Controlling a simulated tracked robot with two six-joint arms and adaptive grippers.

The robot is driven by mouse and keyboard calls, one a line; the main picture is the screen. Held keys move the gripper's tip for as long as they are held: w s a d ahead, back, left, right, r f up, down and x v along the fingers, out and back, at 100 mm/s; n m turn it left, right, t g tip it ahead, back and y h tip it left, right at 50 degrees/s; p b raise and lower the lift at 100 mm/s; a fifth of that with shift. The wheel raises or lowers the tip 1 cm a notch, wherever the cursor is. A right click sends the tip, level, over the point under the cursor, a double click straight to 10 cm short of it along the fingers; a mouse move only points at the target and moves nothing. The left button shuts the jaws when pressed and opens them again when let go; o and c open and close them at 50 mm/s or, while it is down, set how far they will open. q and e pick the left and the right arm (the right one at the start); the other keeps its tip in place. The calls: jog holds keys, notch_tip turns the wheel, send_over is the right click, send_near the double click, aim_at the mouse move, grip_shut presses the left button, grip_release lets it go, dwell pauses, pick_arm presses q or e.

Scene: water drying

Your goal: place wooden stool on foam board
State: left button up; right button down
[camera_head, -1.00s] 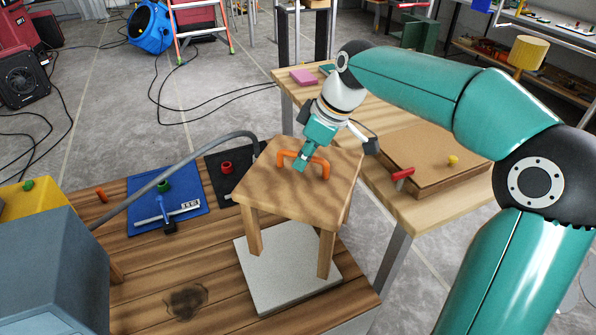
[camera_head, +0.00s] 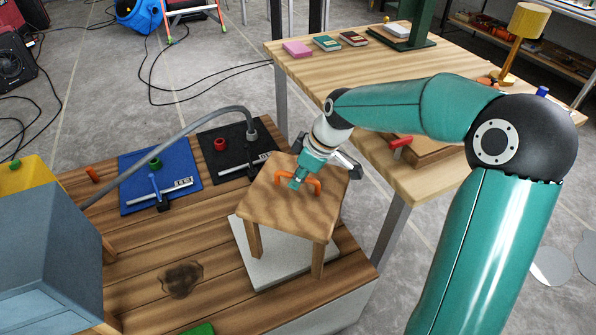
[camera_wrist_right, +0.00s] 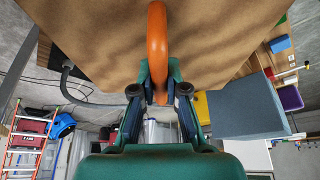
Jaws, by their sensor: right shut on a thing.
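The wooden stool (camera_head: 283,213) has a square seat with an orange handle (camera_head: 312,183) on top. It is upright, over the pale grey foam board (camera_head: 262,275) on the wooden workbench. I cannot tell whether its legs touch the board; one leg is hidden. My right gripper (camera_head: 298,184) is shut on the orange handle. In the right wrist view the handle (camera_wrist_right: 157,45) stands between the fingers of the right gripper (camera_wrist_right: 158,88), with the seat (camera_wrist_right: 100,35) behind it. My left gripper is not in view.
A blue mat (camera_head: 135,179) and a black mat (camera_head: 222,145) with small fittings lie behind the stool. A grey hose (camera_head: 165,145) arches over the bench. A grey-blue box (camera_head: 45,260) stands at left. A second table (camera_head: 375,80) with books is at back right. Bare planks surround a dark stain (camera_head: 180,280).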

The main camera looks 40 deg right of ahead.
aim_at(299, 189)
jog(key=shift+f, duration=1.55)
jog(key=c, duration=1.2)
grip_release()
jog(key=shift+f, duration=0.1)
jog(key=shift+s, duration=0.1)
jog(key=p+v, duration=0.1)
jog(key=v, duration=1.1)
jog(key=shift+d, duration=0.1)
